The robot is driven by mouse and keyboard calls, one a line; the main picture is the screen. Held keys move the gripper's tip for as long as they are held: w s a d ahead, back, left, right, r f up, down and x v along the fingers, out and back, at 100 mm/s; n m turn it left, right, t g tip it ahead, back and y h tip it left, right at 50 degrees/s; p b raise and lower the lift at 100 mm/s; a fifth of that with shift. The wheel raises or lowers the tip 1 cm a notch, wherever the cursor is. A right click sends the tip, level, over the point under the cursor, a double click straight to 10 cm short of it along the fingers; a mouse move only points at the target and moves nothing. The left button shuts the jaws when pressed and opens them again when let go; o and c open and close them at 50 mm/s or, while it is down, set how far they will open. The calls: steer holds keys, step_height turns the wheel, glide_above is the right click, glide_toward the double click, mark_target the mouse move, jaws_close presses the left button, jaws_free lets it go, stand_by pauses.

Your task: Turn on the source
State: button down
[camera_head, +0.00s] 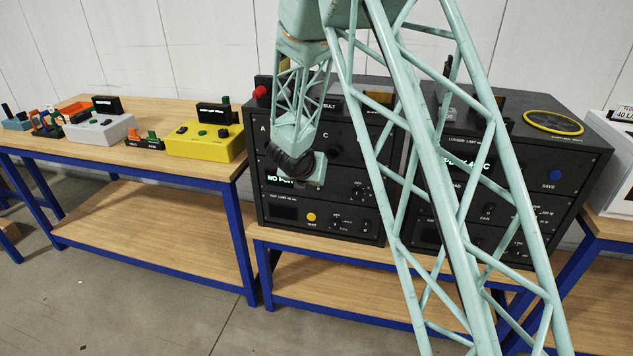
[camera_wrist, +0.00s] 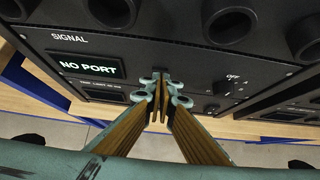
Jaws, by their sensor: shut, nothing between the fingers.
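The source looks to be the black rack unit (camera_head: 345,165) in the middle of the head view; its display (camera_head: 279,177) glows "NO PORT". The wrist view shows that display (camera_wrist: 90,66) under the word SIGNAL. A dark knob (camera_wrist: 224,89) marked OFF is to the right of my fingers. My gripper (camera_wrist: 160,92) is shut and empty, its fingertips together in front of the panel between the display and the knob. I cannot tell whether the tips touch the panel. In the head view my wrist hides part of the source's front.
A second black unit (camera_head: 585,150) stands to the right, partly behind my arm. Large round black ports (camera_wrist: 232,25) line the panel above my fingers. A yellow box (camera_head: 205,146) and a grey box (camera_head: 100,128) sit on the wooden bench (camera_head: 150,165) to the left.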

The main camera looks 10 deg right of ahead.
steer(key=p+v, duration=0.1)
steer(key=v, duration=1)
steer(key=shift+r, duration=0.35)
steer(key=s+d+r+m+g+h, duration=0.1)
steer(key=s+d+r+m+h, duration=0.1)
steer(key=s+d+r+m, duration=0.9)
steer(key=s+d+r+m+g, duration=0.1)
steer(key=s+d+r+m, duration=0.25)
steer(key=s, duration=0.35)
steer(key=s+d+r+m+g, duration=0.1)
steer(key=s+d+r+m, duration=0.1)
steer(key=s+d+r, duration=0.4)
steer(key=s+a+r+m+g+y, duration=0.2)
steer(key=s+m, duration=0.6)
steer(key=s, duration=0.9)
steer(key=s+a+m+y, duration=0.3)
steer(key=s+a+m, duration=0.4)
steer(key=s, duration=0.7)
steer(key=shift+s+a+t+y, duration=0.2)
steer(key=shift+a+t+y, duration=0.1)
steer(key=shift+a, duration=0.55)
